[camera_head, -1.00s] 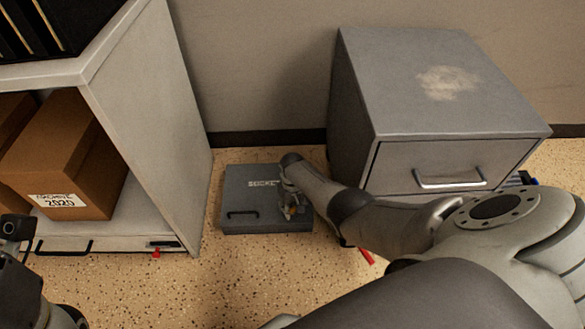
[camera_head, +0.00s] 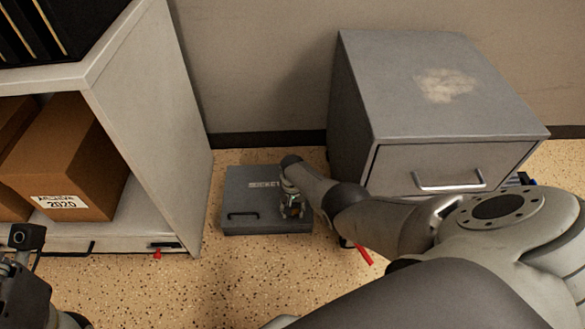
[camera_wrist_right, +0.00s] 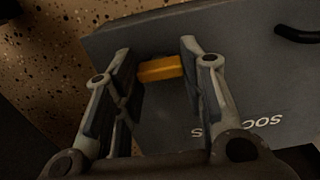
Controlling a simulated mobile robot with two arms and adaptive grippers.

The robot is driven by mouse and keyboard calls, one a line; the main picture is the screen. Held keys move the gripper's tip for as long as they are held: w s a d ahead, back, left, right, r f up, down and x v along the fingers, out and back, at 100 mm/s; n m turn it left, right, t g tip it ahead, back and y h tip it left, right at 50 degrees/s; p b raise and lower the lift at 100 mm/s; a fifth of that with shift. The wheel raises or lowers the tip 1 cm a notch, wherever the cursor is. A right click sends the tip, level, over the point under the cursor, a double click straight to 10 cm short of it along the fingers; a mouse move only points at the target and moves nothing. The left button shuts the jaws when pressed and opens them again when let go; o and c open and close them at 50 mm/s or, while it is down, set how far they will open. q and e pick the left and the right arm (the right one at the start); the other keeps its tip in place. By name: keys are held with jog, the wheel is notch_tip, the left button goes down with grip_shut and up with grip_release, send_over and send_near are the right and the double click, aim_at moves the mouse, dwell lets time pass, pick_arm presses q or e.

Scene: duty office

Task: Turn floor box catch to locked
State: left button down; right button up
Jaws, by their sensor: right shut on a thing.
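The floor box (camera_head: 240,202) is a flat dark grey box with a black handle and white lettering on its lid, lying on the floor between the shelf unit and the grey cabinet. Its catch (camera_wrist_right: 160,69) is a small yellow-orange bar on the lid in the right wrist view. My right gripper (camera_head: 292,211) points down over the box's right front part and is shut on the catch, with a finger at each end of it. In the head view the gripper largely hides the catch. My left gripper (camera_head: 25,240) is partly in view at the left edge, away from the box; its jaw state is unclear.
A grey cabinet (camera_head: 440,80) with a drawer handle stands right of the box. A shelf unit (camera_head: 150,120) with a cardboard box (camera_head: 65,165) stands left. A red object (camera_head: 362,253) lies near my right arm. Speckled floor in front is clear.

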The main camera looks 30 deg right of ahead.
jog(key=o, duration=1)
jog(key=shift+r, duration=0.1)
notch_tip(320, 180, up, 12)
jog(key=shift+f, duration=0.1)
dwell(0.7)
dwell(0.4)
